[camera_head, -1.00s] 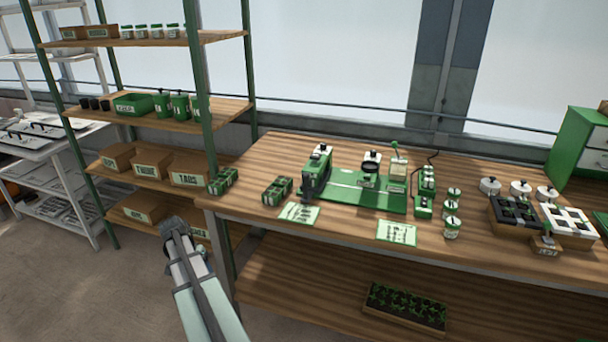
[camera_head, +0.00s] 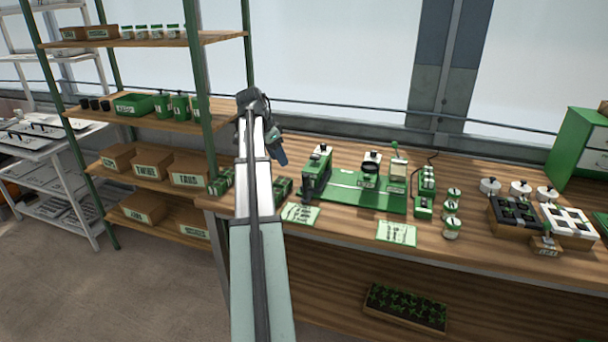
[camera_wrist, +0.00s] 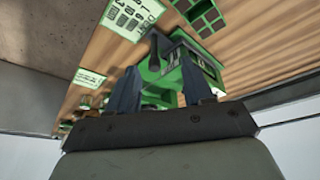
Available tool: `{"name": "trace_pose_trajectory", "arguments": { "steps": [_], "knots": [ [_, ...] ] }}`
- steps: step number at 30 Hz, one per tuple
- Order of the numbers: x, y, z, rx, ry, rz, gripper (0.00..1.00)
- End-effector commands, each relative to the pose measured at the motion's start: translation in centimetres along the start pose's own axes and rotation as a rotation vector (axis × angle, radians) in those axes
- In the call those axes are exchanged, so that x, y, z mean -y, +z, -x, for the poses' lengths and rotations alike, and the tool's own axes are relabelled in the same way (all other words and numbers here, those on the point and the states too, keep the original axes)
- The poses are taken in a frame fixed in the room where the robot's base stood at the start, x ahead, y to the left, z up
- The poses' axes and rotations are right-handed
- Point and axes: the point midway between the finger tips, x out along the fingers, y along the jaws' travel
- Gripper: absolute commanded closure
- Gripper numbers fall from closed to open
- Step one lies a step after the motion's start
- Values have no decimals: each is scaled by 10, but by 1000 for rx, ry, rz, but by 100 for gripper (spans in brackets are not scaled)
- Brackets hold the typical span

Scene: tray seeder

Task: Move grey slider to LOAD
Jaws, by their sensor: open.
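The green tray seeder (camera_head: 350,192) stands on the wooden bench, with a dark upright block at its left end, a round dark-and-white part in the middle and a clear hopper with a green knob at the right. It also shows in the wrist view (camera_wrist: 155,75), tilted and partly hidden by my fingers. I cannot make out the grey slider or a LOAD mark. My gripper (camera_head: 280,157) is raised in the air left of the seeder and touches nothing. In the wrist view its two dark fingers (camera_wrist: 160,90) are apart with nothing held between them.
Two label cards (camera_head: 397,233) lie at the bench's front. Green seed packs (camera_head: 283,188) sit left of the seeder, partly behind my arm. White-lidded jars (camera_head: 452,228) and seedling trays (camera_head: 515,217) are to the right. A green-posted shelf (camera_head: 190,112) with boxes stands left.

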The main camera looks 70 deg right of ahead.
Motion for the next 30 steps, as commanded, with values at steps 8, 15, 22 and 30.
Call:
{"name": "trace_pose_trajectory", "arguments": {
  "steps": [8, 15, 22, 30],
  "knots": [
    [-20, -45, 27, -21, 0, -108, 49],
    [-22, -46, 6, -22, 1, -112, 49],
    [-22, -47, -34, -20, 2, -111, 49],
    [-21, -48, -79, -20, 1, -111, 49]
  ]
}}
